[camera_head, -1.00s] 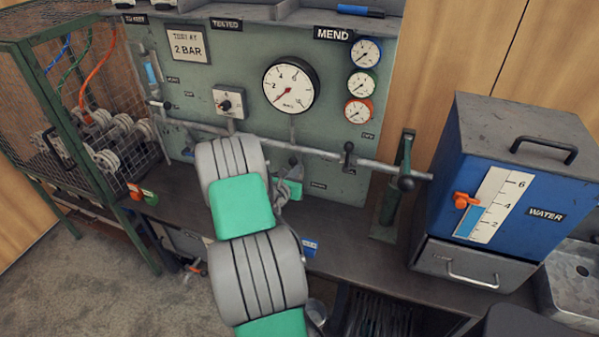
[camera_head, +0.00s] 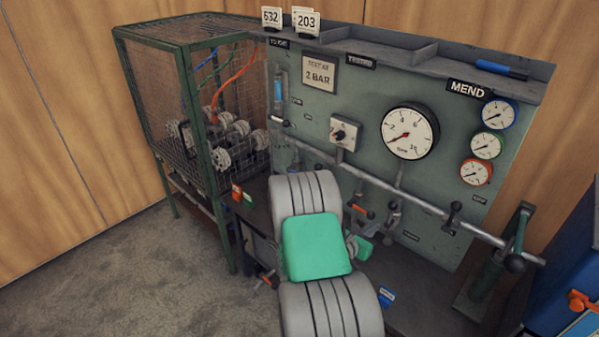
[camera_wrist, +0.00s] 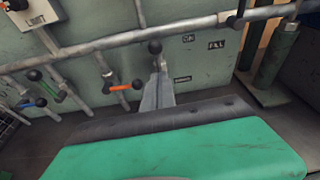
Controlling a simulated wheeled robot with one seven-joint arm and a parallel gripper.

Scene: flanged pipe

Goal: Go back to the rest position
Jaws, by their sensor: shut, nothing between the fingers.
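My gripper (camera_wrist: 157,88) shows in the wrist view as a narrow grey pair of fingers, shut and empty, beyond my green wrist cover. It points at the lower part of the green test panel (camera_wrist: 110,25), below the horizontal pipe (camera_wrist: 150,37). No gap shows between the fingers. I cannot tell how far the tips are from the panel. In the head view my grey and green arm reaches over the bench (camera_head: 405,290) and hides most of the gripper.
A mesh cage (camera_head: 150,85) with pipe parts and coloured hoses stands at the left. The panel carries a big gauge (camera_head: 410,131), three small gauges and several valve levers. A green post (camera_head: 495,260) and a blue box (camera_head: 570,265) stand at the right. Floor (camera_head: 120,270) is clear at left.

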